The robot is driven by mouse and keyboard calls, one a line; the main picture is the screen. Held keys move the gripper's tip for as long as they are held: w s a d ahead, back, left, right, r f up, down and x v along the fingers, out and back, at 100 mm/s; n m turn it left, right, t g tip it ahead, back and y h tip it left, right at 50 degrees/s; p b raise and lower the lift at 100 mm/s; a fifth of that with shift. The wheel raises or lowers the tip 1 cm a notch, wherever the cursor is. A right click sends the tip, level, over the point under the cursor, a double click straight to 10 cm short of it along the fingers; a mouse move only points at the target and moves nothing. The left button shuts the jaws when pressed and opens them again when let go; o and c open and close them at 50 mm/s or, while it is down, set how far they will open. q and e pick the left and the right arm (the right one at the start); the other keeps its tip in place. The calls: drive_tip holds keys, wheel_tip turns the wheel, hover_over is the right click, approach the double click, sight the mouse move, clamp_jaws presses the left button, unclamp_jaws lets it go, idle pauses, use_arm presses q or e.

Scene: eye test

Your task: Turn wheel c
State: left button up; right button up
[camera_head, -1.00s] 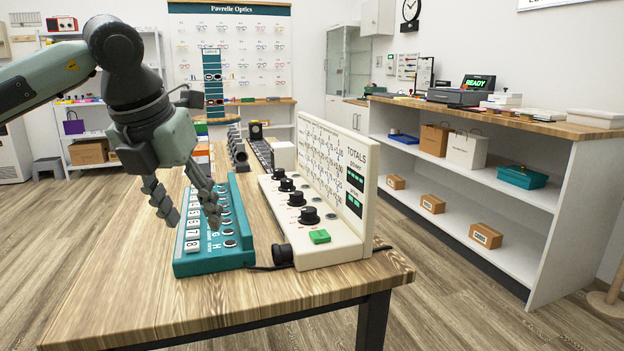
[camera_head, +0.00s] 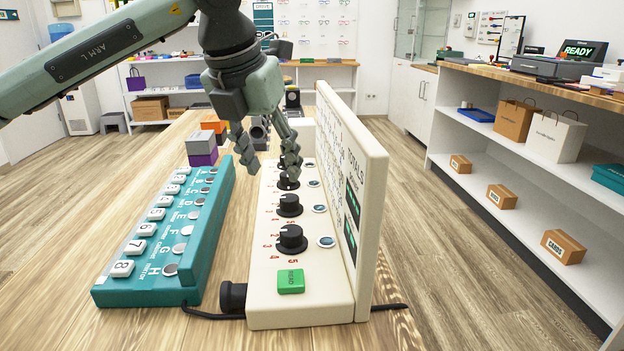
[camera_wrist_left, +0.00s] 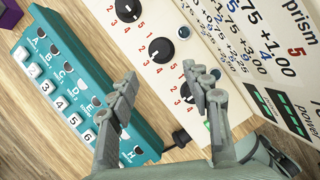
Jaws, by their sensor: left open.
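A cream console (camera_head: 292,312) carries a row of black wheels with red numbers. The front wheel (camera_head: 291,240) and the one behind it (camera_head: 289,205) show clearly; a further wheel (camera_head: 287,183) is partly hidden by a finger. I read no letters on them and cannot tell which is wheel c. My left gripper (camera_head: 266,168) is open and empty above the console's farther wheels, one finger toward the teal keypad's side. In the left wrist view, a wheel (camera_wrist_left: 161,50) lies just ahead between the fingertips, another (camera_wrist_left: 127,10) beyond. My right gripper is out of view.
A teal panel (camera_head: 150,292) with numbered white keys lies left of the console. An upright board (camera_head: 368,200) headed TOTALS rises on the console's right. A green READ button (camera_head: 291,281) is at its front. A grey-and-purple block (camera_head: 201,148) stands behind the panel.

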sight(289, 198)
use_arm(q)
drive_tip(key=x, duration=0.8)
drive_tip(key=shift+w+d+r, duration=0.15)
drive_tip(key=shift+w+d, duration=0.2)
drive_tip(key=shift+w, duration=0.05)
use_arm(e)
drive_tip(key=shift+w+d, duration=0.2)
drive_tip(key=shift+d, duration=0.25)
use_arm(q)
drive_tip(key=shift+c, duration=0.4)
clamp_jaws()
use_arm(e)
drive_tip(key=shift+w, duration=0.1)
